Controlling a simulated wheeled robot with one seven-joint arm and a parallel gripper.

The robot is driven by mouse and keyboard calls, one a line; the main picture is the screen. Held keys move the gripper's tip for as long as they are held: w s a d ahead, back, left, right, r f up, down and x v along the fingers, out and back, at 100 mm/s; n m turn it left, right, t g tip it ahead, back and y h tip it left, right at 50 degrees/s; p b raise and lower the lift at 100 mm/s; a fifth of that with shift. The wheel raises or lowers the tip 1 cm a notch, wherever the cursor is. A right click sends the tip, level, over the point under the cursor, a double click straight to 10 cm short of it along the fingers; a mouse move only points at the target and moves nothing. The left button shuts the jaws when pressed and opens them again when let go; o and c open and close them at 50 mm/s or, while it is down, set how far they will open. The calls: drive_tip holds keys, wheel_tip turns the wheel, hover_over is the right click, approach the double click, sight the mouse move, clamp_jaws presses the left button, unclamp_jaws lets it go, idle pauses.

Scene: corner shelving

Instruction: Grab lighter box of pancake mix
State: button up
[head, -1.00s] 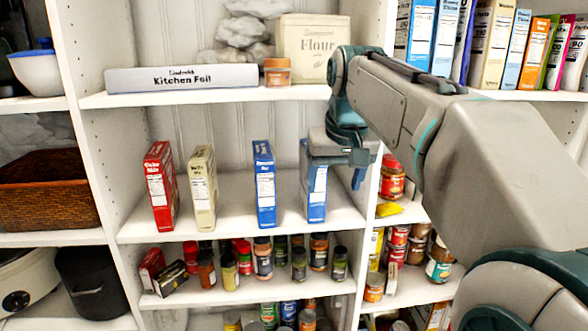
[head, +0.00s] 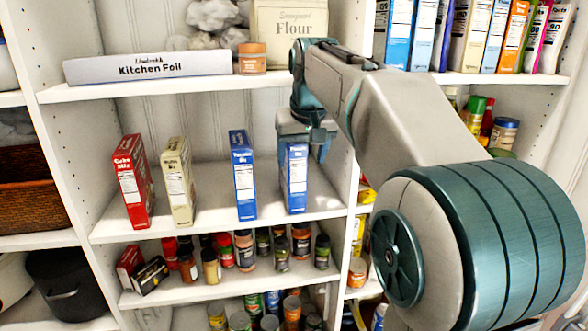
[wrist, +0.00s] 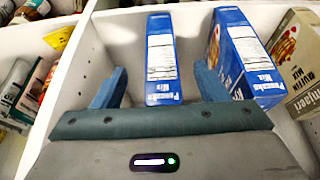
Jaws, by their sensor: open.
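Two blue pancake mix boxes stand upright on the middle shelf. In the head view, one (head: 243,178) is left of the other (head: 296,182), which is by my gripper (head: 308,140). In the wrist view, my gripper (wrist: 158,90) is open, with the head view's right-hand box (wrist: 162,65) between the lines of its two fingers. Gaps show on both sides, and the second box (wrist: 243,58) stands just outside the finger on the picture's right. The two blues look much alike, and the frames do not show which box weighs less.
A red cake mix box (head: 132,182) and a beige muffin mix box (head: 178,182) stand farther left on the shelf. A white upright panel (head: 343,200) is close on the right. Kitchen foil (head: 150,67) and flour (head: 288,38) are on the shelf above.

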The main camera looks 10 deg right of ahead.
sight(298, 172)
drive_tip(key=x, duration=0.5)
drive_tip(key=shift+w+a+p, duration=0.1)
drive_tip(key=shift+w+p, duration=0.05)
drive_tip(key=shift+p, duration=0.25)
drive_tip(key=c, duration=1)
drive_tip(key=shift+c, duration=0.2)
